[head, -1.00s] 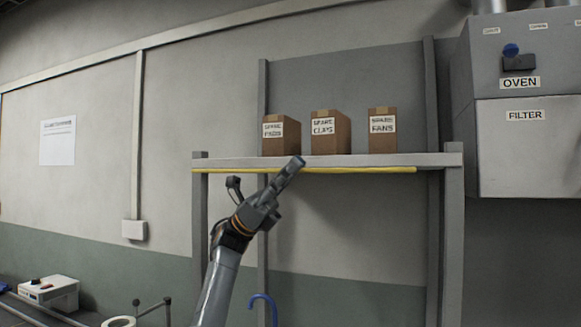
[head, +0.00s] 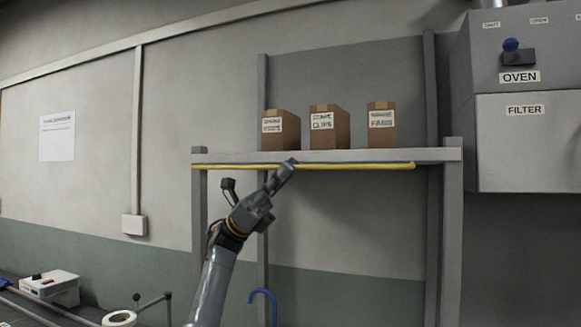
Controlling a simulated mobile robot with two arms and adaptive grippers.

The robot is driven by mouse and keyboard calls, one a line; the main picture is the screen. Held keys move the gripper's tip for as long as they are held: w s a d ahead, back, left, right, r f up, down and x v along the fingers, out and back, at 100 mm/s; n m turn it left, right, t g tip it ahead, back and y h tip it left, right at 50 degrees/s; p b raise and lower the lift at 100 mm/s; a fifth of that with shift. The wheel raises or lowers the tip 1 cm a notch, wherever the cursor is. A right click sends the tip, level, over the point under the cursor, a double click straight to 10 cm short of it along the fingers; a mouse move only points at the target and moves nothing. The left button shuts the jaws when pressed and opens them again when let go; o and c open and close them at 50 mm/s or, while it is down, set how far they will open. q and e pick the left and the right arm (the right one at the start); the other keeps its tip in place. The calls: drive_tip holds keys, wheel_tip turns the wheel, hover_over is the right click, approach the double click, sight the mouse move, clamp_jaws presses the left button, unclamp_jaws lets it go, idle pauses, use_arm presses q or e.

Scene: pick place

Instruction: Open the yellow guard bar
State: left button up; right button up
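The yellow guard bar (head: 350,166) is a long thin rod running level along the front of the grey shelf (head: 400,156), just below its front edge. My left gripper (head: 284,172) reaches up from below, left of the bar's middle. Its fingertips overlap the bar and the lower edge of the shelf in the picture and hide a short piece of the bar. I cannot tell whether they touch it. The fingers show as one narrow shape, so their opening is unclear. My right gripper is not in view.
Three cardboard boxes stand on the shelf: left (head: 281,140), middle (head: 329,136) and right (head: 381,127). Grey oven and filter cabinets (head: 525,150) hang at the right. A blue hook (head: 263,294) is below the shelf. The space under the shelf's right half looks clear.

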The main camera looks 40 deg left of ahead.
use_arm(q)
drive_tip(key=v, duration=0.5)
drive_tip(key=shift+a+f, duration=0.1)
drive_tip(key=shift+a, duration=0.05)
